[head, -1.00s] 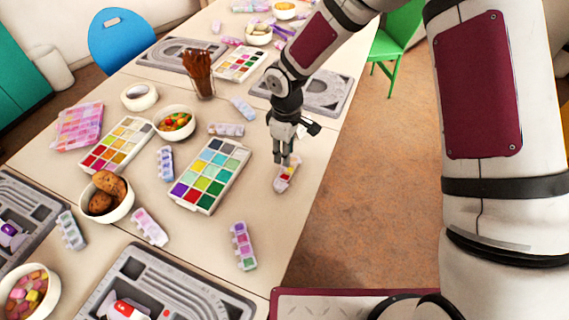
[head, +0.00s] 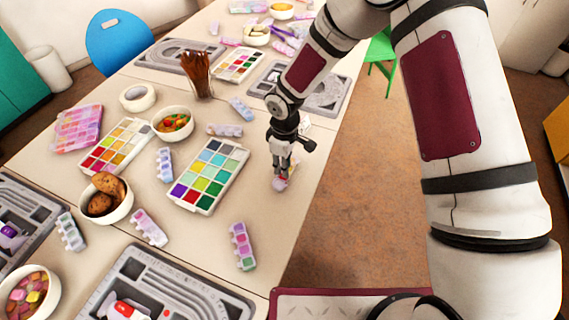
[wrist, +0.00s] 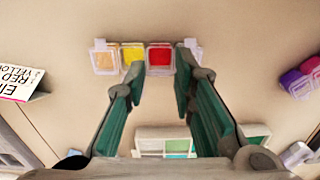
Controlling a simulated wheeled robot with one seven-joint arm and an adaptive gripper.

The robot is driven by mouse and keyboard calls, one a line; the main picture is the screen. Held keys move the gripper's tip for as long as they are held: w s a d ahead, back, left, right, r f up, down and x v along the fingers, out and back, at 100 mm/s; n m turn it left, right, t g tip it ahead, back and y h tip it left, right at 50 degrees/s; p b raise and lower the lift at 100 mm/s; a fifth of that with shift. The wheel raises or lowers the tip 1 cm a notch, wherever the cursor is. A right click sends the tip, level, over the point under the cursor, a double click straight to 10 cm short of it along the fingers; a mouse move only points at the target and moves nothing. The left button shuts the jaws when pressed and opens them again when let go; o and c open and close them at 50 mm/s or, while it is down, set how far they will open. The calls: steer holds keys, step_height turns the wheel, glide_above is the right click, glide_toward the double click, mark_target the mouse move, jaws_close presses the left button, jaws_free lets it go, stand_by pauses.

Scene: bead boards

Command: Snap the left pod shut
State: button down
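A small clear bead strip (wrist: 132,59) lies on the table across the top of the wrist view. Its pods show an orange-yellow left pod (wrist: 104,61), a yellow one (wrist: 131,56) and a red one (wrist: 160,58). Clear flaps stand out at both ends of the strip; I cannot tell which lids are closed. My gripper (wrist: 159,70) is open, its fingertips apart on either side of the red pod; contact is unclear. In the head view my gripper (head: 281,170) is right above the strip (head: 280,184) and hides most of it.
A large paint-like bead box (head: 209,177) lies left of my gripper. Other bead strips (head: 242,246) lie around it. A printed card (wrist: 18,83) stands left in the wrist view. The table edge and open floor (head: 345,205) are to the right.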

steer(key=shift+s+d, duration=0.1)
steer(key=y, duration=0.1)
steer(key=d+f+t+y+p, duration=0.1)
steer(key=y, duration=0.1)
steer(key=shift+s+d, duration=0.25)
steer(key=shift+s, duration=0.1)
steer(key=shift+s+d+f+t+y, duration=0.1)
steer(key=shift+d+f+t+y, duration=0.2)
steer(key=shift+y, duration=0.25)
steer(key=shift+s+d+f+t+y, duration=0.1)
steer(key=shift+d+f+t+y, duration=0.15)
steer(key=shift+y, duration=0.3)
steer(key=shift+s+d+f+t+y+b, duration=0.1)
steer(key=shift+f+t+y+b, duration=0.2)
steer(key=shift+y, duration=0.35)
steer(key=shift+d+f+t+y+b, duration=0.1)
steer(key=shift+f+t+y+b, duration=0.2)
steer(key=shift+y, duration=0.35)
steer(key=shift+r, duration=0.1)
steer(key=c, duration=1.7)
jaws_free()
steer(key=shift+o, duration=0.2)
steer(key=shift+a+r, duration=0.15)
